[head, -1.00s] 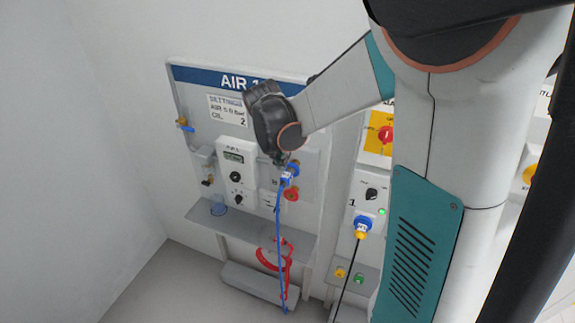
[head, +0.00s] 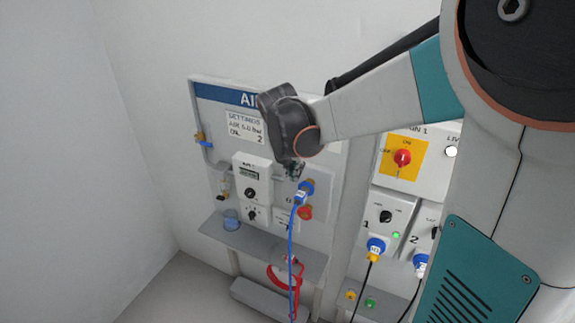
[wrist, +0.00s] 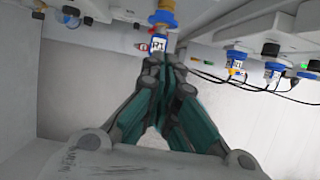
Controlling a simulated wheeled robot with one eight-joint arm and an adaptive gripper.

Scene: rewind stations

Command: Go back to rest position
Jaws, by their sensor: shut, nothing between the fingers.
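My gripper (wrist: 165,75) shows in the wrist view with its fingers together and nothing between them. In the head view the gripper (head: 294,170) is small and partly hidden by my wrist, in front of the air panel (head: 320,225). A blue air connector (head: 301,195) with a blue hose hangs on that panel just below the gripper. In the wrist view the connector's labelled blue body (wrist: 159,46) sits just beyond the fingertips. I cannot tell whether they touch.
A power panel with a red knob on a yellow plate (head: 402,158) and blue plugs (head: 376,246) with black cables stands to the right. Bare wall lies left.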

